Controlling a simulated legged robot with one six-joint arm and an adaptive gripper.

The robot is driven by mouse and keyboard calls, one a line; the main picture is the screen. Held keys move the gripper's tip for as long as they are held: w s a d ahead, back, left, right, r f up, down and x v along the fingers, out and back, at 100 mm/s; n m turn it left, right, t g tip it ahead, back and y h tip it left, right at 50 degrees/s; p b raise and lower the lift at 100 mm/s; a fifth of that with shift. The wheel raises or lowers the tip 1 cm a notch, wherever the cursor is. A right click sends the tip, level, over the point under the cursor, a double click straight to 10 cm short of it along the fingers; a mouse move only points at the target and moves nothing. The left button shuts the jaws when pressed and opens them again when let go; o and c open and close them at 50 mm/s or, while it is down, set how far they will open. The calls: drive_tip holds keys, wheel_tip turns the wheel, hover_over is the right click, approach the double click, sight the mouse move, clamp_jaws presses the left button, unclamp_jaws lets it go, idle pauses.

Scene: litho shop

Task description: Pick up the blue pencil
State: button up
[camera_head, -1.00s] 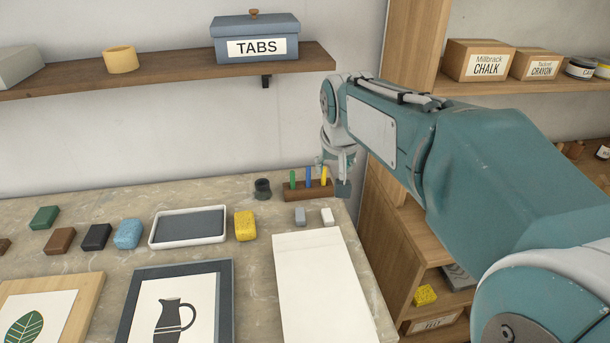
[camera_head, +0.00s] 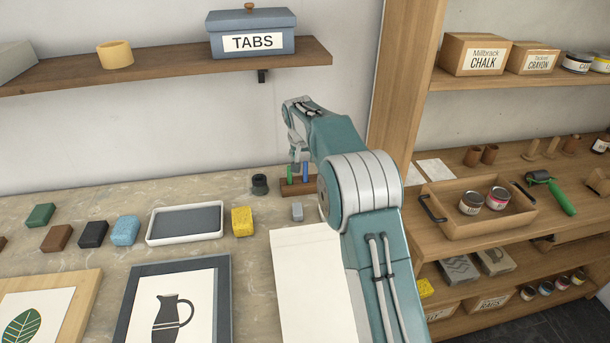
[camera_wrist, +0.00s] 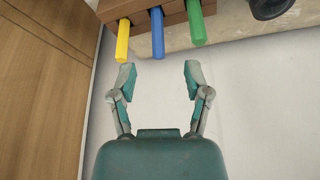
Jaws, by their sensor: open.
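The blue pencil (camera_wrist: 157,35) stands in the wooden holder (camera_wrist: 175,12), between the yellow pencil (camera_wrist: 123,42) and the green pencil (camera_wrist: 196,24). In the head view the blue pencil (camera_head: 305,173) shows beside the green pencil (camera_head: 290,175), upright in the holder (camera_head: 287,188); my arm hides the yellow one. My gripper (camera_wrist: 158,78) is open and empty in the wrist view. Its two fingertips lie either side of the blue pencil's line, with the pencil's end just beyond them.
A dark round pot (camera_head: 260,185) stands left of the holder, and a grey block (camera_head: 297,211) sits in front. A white sheet (camera_head: 310,275) lies on the counter. A wooden shelf (camera_head: 160,70) is above, and a shelf unit (camera_head: 400,90) stands to the right.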

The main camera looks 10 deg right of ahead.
sight(305, 171)
drive_tip(key=x, duration=1)
drive_tip(key=shift+w+d, duration=0.1)
drive_tip(key=shift+d, duration=0.05)
clamp_jaws()
